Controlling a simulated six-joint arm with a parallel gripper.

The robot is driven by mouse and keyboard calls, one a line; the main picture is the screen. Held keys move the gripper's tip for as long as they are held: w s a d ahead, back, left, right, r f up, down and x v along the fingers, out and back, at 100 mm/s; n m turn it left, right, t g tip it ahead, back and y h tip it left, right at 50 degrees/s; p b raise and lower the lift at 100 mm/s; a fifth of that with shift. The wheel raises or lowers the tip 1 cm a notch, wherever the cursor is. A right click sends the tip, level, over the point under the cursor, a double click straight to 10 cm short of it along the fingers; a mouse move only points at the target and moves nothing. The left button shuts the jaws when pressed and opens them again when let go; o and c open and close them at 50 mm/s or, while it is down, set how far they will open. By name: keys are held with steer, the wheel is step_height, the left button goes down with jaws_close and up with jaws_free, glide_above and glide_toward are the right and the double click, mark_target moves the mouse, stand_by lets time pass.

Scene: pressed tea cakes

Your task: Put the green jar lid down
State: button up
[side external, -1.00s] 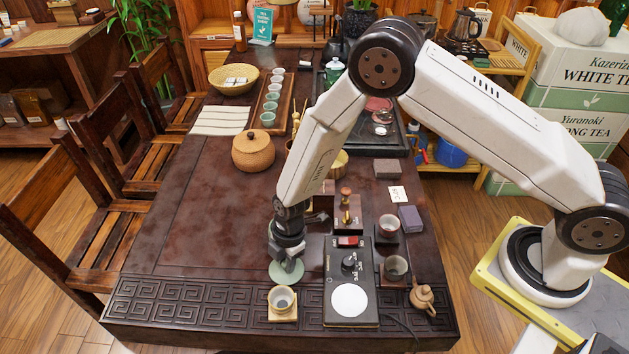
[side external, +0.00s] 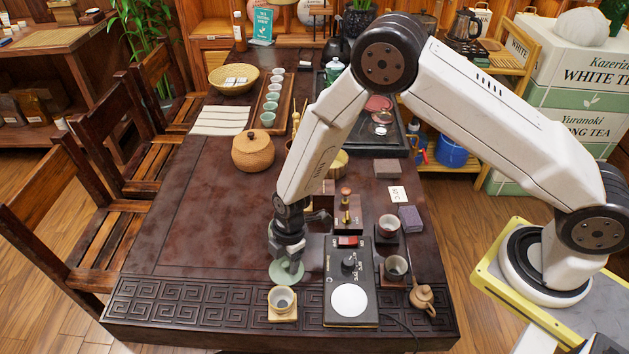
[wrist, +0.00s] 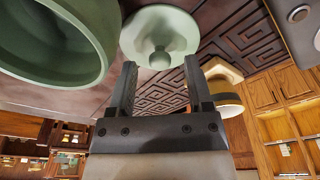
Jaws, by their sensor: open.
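The pale green jar lid (side external: 286,273) lies on the dark table near its carved front border. In the wrist view the round lid (wrist: 160,25) shows with its knob towards my fingers. My gripper (side external: 288,262) is over the lid in the side view, pointing down. In the wrist view my gripper (wrist: 161,72) has its two fingers apart, with the knob in line with the gap between their tips. Contact with the knob cannot be told. A large green vessel (wrist: 50,45) fills the upper left of the wrist view; my arm may hide it from the side.
A cup on a pale square saucer (side external: 283,316) is just in front of the lid. A black control box (side external: 350,312) stands close to the right. A round woven pot (side external: 253,152) stands farther back. The table to the left is bare.

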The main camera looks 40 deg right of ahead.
step_height(320, 180, up, 11)
steer(key=d, duration=0.1)
steer(key=shift+d+r, duration=0.15)
steer(key=shift+d, duration=0.25)
stand_by(0.6)
steer(key=s+d+r+m+t, duration=0.1)
steer(key=s+d+r+m, duration=0.4)
steer(key=d+m, duration=0.3)
steer(key=s+d+r+m+t+h, duration=0.1)
steer(key=s+d+r+m, duration=0.5)
steer(key=d+m, duration=0.3)
steer(key=shift+s+m+t+h, duration=0.3)
steer(key=shift+s+m, duration=0.1)
steer(key=shift+m, duration=0.1)
steer(key=shift+r, duration=0.1)
stand_by(0.5)
